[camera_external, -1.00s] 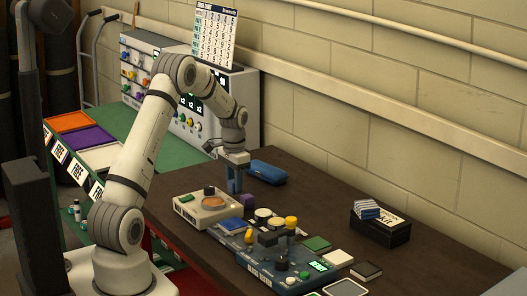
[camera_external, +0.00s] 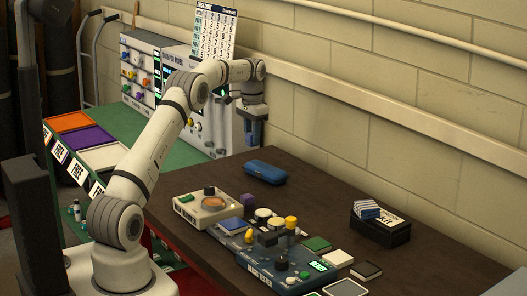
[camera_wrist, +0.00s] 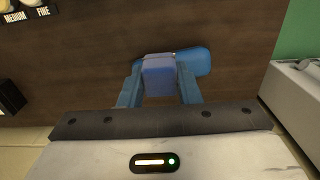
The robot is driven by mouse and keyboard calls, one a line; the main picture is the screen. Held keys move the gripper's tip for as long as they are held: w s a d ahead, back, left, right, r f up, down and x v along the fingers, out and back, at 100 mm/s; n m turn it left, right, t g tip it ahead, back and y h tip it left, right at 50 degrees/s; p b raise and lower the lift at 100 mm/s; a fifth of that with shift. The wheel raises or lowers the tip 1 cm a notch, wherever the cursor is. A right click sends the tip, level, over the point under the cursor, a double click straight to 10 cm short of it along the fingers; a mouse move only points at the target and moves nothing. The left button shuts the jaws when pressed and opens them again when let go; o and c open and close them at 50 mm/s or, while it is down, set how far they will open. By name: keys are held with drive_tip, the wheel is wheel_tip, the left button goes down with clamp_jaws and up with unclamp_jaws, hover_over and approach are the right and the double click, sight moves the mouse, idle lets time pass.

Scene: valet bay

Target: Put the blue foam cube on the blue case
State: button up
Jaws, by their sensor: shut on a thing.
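My gripper (camera_wrist: 158,88) is shut on the blue foam cube (camera_wrist: 158,78), which sits between its two blue fingers in the wrist view. The blue case (camera_wrist: 199,60) lies beyond the cube and is partly covered by it in that view. In the external view my gripper (camera_external: 251,133) is raised above and a little left of the blue case (camera_external: 266,172), pointing down. The cube is apart from the case there, but I cannot make it out clearly between the fingers. The case is long and rounded and rests on the dark tabletop near its back edge.
A purple block (camera_external: 248,199) stands beside a beige device with an orange disc (camera_external: 214,202). A blue device with knobs (camera_external: 275,262) stands nearer. A black box (camera_external: 381,231) with a striped stack on it is at right. The tabletop right of the case is clear.

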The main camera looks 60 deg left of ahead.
sight(258, 168)
drive_tip(key=w+f, duration=0.1)
drive_tip(key=f, duration=0.2)
drive_tip(key=w+a+f+p, duration=0.1)
drive_tip(key=f, duration=0.2)
drive_tip(key=w+f+p, duration=0.1)
drive_tip(key=f, duration=0.2)
drive_tip(key=shift+w+a, duration=0.15)
drive_tip(key=shift+a, duration=0.2)
drive_tip(key=shift+f, duration=0.2)
drive_tip(key=o, duration=0.9)
drive_tip(key=shift+o, duration=0.2)
drive_tip(key=shift+r, duration=0.1)
wheel_tip(258, 168, up, 12)
drive_tip(key=shift+r, duration=0.15)
